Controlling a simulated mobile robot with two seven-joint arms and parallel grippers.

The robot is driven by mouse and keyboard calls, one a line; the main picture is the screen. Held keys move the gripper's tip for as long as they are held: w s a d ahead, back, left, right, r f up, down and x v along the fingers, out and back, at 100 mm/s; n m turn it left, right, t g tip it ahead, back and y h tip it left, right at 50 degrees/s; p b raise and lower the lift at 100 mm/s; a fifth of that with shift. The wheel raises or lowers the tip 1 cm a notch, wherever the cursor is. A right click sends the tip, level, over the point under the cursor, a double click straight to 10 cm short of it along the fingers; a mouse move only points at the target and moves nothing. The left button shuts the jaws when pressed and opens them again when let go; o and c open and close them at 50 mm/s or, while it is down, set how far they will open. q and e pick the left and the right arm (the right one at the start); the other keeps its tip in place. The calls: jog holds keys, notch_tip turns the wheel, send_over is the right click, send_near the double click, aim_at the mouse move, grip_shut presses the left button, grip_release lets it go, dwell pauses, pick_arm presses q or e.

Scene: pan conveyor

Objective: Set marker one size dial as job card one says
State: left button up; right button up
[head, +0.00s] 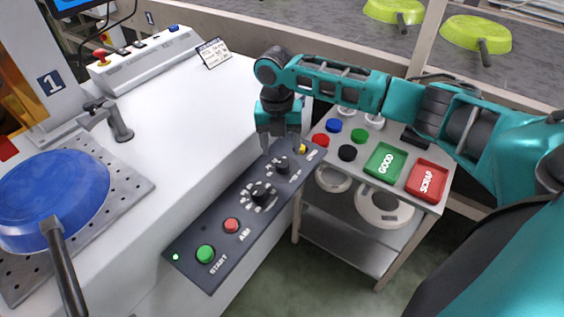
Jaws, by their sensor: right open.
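The dark control panel (222,222) runs along the front of the white machine marked 1. It carries a larger black dial (262,191) with white marks around it and a smaller black dial (282,166) further up. I cannot read which one is the size dial. The job card (213,53) stands at the back of the white top; its writing is too small to read. My right gripper (280,143) points down, open, just above and behind the smaller dial; contact cannot be told. My left gripper is out of view.
The panel also has a green START button (205,254), a red button (231,225) and a yellow button (301,148). A blue pan (55,200) sits at left.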

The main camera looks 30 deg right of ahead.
aim_at(282, 164)
notch_tip(282, 164, down, 5)
jog(key=shift+s+d+f+b, duration=0.1)
jog(key=shift+f+b, duration=0.1)
jog(key=shift+b, duration=0.3)
